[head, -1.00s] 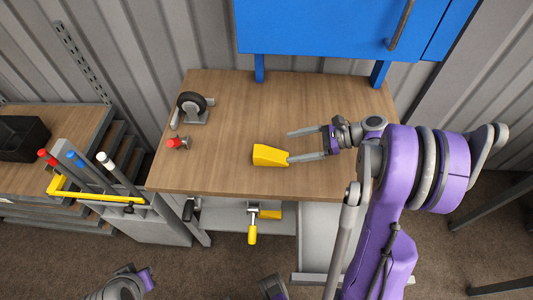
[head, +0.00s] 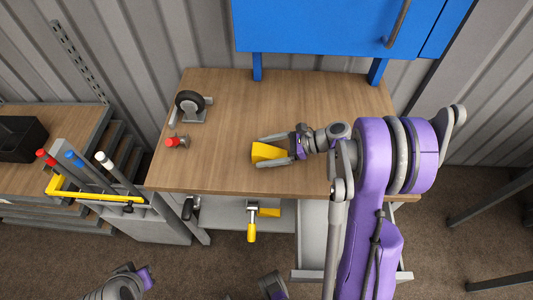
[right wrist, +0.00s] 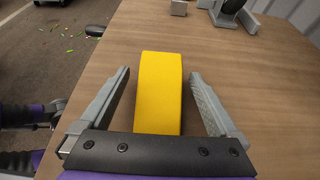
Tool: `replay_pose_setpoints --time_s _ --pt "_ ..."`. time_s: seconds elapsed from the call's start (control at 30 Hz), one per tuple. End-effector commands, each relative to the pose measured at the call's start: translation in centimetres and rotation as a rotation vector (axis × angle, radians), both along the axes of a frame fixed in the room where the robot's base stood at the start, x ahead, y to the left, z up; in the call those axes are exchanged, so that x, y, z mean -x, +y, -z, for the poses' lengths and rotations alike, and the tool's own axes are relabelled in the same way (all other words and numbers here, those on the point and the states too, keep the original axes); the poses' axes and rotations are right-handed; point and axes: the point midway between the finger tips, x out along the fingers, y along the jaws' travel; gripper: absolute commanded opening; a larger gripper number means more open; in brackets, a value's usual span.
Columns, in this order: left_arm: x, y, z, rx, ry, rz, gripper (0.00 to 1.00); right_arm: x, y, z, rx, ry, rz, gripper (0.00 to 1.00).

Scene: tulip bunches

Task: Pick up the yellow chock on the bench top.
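The yellow chock (head: 268,152) lies on the wooden bench top (head: 225,110), near its middle. In the right wrist view the chock (right wrist: 159,90) lies lengthwise between the two fingers, with a visible gap on each side. My right gripper (head: 258,152) is open around the chock, one finger on each side of it; it also shows in the right wrist view (right wrist: 160,78). My left gripper (head: 146,276) shows only in part at the bottom left of the head view, away from the bench, and its fingers are not clear.
A caster wheel (head: 190,103) and a small red-capped part (head: 177,142) are on the bench's left side. A blue cabinet (head: 340,25) hangs above the back. A yellow-handled clamp (head: 252,230) is below the front edge. The bench top around the chock is clear.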

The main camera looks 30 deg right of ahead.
Motion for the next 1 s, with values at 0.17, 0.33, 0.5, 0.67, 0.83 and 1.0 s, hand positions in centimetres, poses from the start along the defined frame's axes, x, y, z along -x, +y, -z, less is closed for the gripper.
replay_pose_setpoints --time_s 0.17,0.33,0.5,0.67,0.83,1.0 --pt "0.0 0.0 0.0 0.000 0.000 0.000 0.00 0.0 0.0 0.0 0.000 0.000 0.000 0.63" --pt "0.0 0.0 0.0 0.000 0.000 0.000 0.00 0.0 0.0 0.0 0.000 0.000 0.000 0.33" --pt "0.0 0.0 0.0 0.000 0.000 0.000 0.00 0.0 0.0 0.0 0.000 0.000 0.000 0.02" --pt "0.0 0.0 0.0 0.000 0.000 0.000 0.00 0.0 0.0 -0.1 -0.001 -0.001 0.000 0.00" --pt "0.0 0.0 0.0 0.000 0.000 0.000 0.00 0.0 0.0 -0.2 -0.001 -0.001 0.000 0.00" --pt "0.0 0.0 -0.4 0.000 -0.001 0.000 0.00 0.0 0.0 -2.2 0.000 -0.002 0.001 0.00"
